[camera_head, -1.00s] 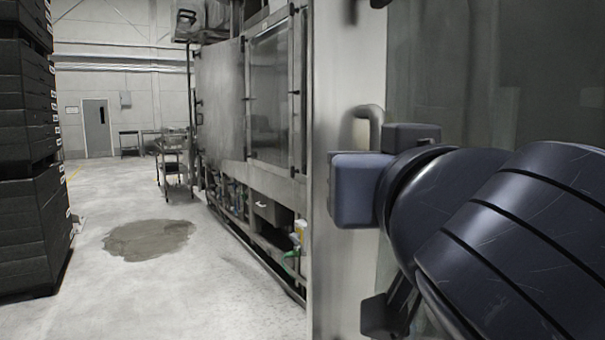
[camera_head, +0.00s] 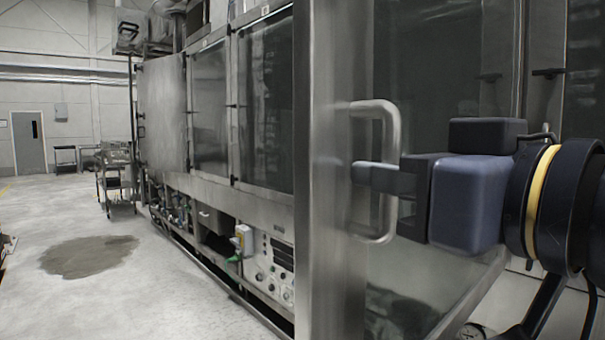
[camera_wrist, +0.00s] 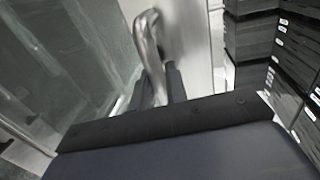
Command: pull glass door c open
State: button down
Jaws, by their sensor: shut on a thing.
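The near glass door (camera_head: 440,85) has a steel edge frame (camera_head: 335,120) and a U-shaped metal handle (camera_head: 394,130). It stands out at an angle from the line of the washer front. My gripper (camera_head: 372,176) is shut on the upright bar of this handle, reaching in from the right. In the wrist view the handle (camera_wrist: 149,40) runs down between the dark fingers (camera_wrist: 163,88), with the glass on the left. The fingers partly hide the lower handle there. I cannot read a letter on the door.
Other washer doors (camera_head: 265,100) line the front farther back, above a control panel (camera_head: 275,262). A cart (camera_head: 117,180) stands beyond a wet patch (camera_head: 88,256) on open floor. Stacked black crates (camera_wrist: 250,50) are at right in the wrist view.

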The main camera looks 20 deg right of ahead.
jog(key=shift+s+d+r, duration=0.1)
jog(key=shift+s+d, duration=0.05)
jog(key=shift+s, duration=0.2)
jog(key=c, duration=1.5)
grip_release()
